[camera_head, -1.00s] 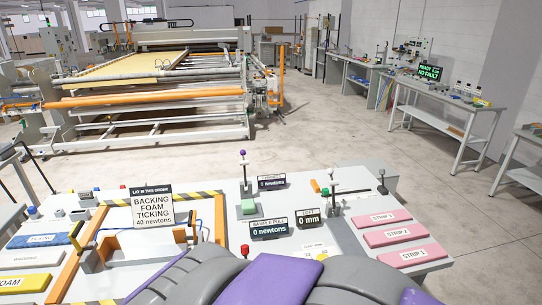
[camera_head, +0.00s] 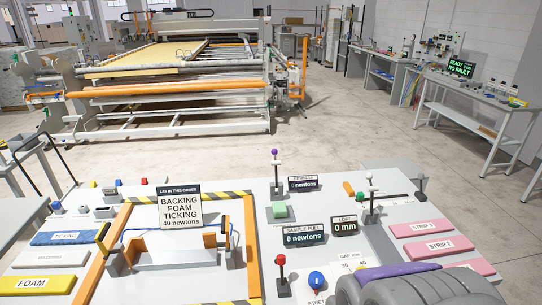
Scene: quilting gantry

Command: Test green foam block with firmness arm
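The green foam block (camera_head: 280,211) lies on the pale grey bench top in the head view, near the middle. Just behind it stands the firmness arm (camera_head: 275,172), a thin upright metal post with a purple knob on top. Whether the arm touches the block is too small to tell. A small black display (camera_head: 303,184) beside it reads newtons; its digit looks like 0. My own grey and purple arm fills the bottom right corner, and my gripper is out of view.
An orange frame (camera_head: 250,250) with a sign stands left of the block. Red-knobbed (camera_head: 281,275) and white-knobbed (camera_head: 369,200) posts rise nearby. Pink strips (camera_head: 425,227) lie right. A sample pull display (camera_head: 303,236) reads 0 newtons. A quilting machine (camera_head: 170,92) stands behind across open floor.

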